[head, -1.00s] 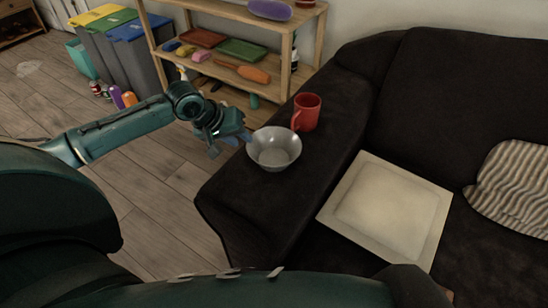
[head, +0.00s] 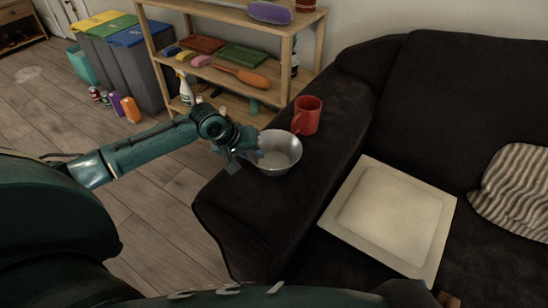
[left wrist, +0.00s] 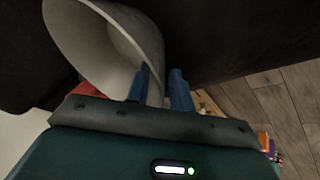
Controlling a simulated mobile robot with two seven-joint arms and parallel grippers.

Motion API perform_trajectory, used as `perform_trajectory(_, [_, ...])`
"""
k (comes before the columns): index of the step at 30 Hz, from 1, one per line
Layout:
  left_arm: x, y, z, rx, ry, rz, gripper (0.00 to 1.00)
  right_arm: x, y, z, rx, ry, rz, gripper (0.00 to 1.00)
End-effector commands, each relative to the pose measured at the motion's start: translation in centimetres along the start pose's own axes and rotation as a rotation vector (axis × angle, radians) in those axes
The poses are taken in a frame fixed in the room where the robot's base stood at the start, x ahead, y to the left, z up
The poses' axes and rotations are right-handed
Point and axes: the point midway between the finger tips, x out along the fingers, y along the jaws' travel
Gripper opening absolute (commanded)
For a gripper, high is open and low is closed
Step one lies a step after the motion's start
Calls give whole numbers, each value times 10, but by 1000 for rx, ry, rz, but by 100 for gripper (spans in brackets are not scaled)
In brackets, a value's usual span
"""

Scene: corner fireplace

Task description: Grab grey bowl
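The grey bowl (head: 281,152) sits upright on the dark sofa's armrest (head: 262,205), beside a red mug (head: 307,115). My left gripper (head: 252,150) is at the bowl's left rim in the head view. In the left wrist view the bowl (left wrist: 105,45) fills the upper left, and the two blue fingers (left wrist: 159,82) stand apart with the bowl's wall between them. A gap shows between the right finger and the wall, so the gripper looks open. My right gripper is in neither view.
A whitish square tray-like item (head: 393,217) lies on the sofa seat, with a striped cushion (head: 513,190) at the right. A wooden shelf (head: 215,88) with brushes and cloths stands behind the armrest. Bins (head: 135,65) stand at the back left. The floor at left is mostly clear.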

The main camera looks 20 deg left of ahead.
Motion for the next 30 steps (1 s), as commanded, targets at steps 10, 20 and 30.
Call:
perform_trajectory(10, [0, 0, 0, 0, 0, -1, 0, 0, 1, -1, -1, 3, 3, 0])
perform_trajectory(20, [-1, 0, -1, 0, 2, 1, 0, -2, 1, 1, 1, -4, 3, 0])
perform_trajectory(30, [-19, 9, -9, 1, 4, 3, 0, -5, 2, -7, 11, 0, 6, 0])
